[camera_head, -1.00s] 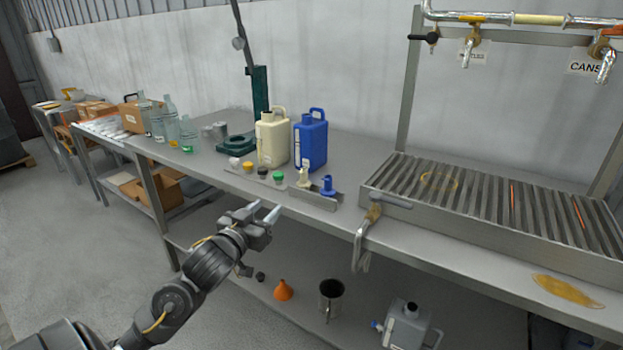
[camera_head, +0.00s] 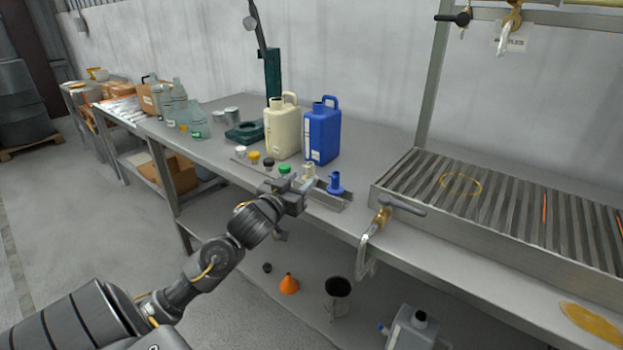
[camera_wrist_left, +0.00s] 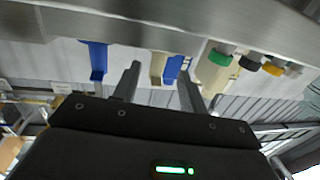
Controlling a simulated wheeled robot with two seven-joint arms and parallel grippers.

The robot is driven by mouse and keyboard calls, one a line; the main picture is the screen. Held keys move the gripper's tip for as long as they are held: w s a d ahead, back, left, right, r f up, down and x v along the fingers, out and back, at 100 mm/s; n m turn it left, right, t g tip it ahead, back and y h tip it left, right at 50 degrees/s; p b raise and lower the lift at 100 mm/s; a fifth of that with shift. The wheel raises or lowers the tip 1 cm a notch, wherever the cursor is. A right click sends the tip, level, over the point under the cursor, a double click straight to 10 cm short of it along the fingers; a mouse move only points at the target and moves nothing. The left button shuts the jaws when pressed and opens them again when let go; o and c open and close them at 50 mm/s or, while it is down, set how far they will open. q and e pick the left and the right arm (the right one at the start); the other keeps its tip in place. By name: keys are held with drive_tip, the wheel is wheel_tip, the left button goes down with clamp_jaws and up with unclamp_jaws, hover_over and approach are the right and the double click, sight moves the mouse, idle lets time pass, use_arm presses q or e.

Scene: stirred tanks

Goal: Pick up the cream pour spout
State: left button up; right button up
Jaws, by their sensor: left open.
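The cream pour spout (camera_head: 308,171) stands near the front edge of the bench, between the green cap and the blue pour spout (camera_head: 336,184). In the head view its lower part is hidden behind my left gripper (camera_head: 299,183). In the left wrist view the cream spout (camera_wrist_left: 157,68) appears between the two open fingers (camera_wrist_left: 157,82), beyond their tips; I cannot tell the exact gap. The blue spout (camera_wrist_left: 97,60) shows to the left there. My left gripper is open and empty. My right gripper is not in view.
A cream jug (camera_head: 282,128) and a blue jug (camera_head: 322,135) stand behind the spouts. Green (camera_head: 285,169), black (camera_head: 268,164), yellow (camera_head: 254,157) and white (camera_head: 240,152) caps stand to the left. A slatted metal tray (camera_head: 500,208) is at right.

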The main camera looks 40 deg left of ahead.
sight(308, 173)
use_arm(q)
drive_tip(key=shift+w+r, duration=0.1)
drive_tip(key=shift+w, duration=0.35)
drive_tip(key=shift+w+a, duration=0.2)
drive_tip(key=shift+w, duration=0.95)
drive_tip(key=shift+w+a, duration=0.2)
drive_tip(key=shift+w, duration=0.9)
clamp_jaws()
drive_tip(key=shift+r, duration=0.1)
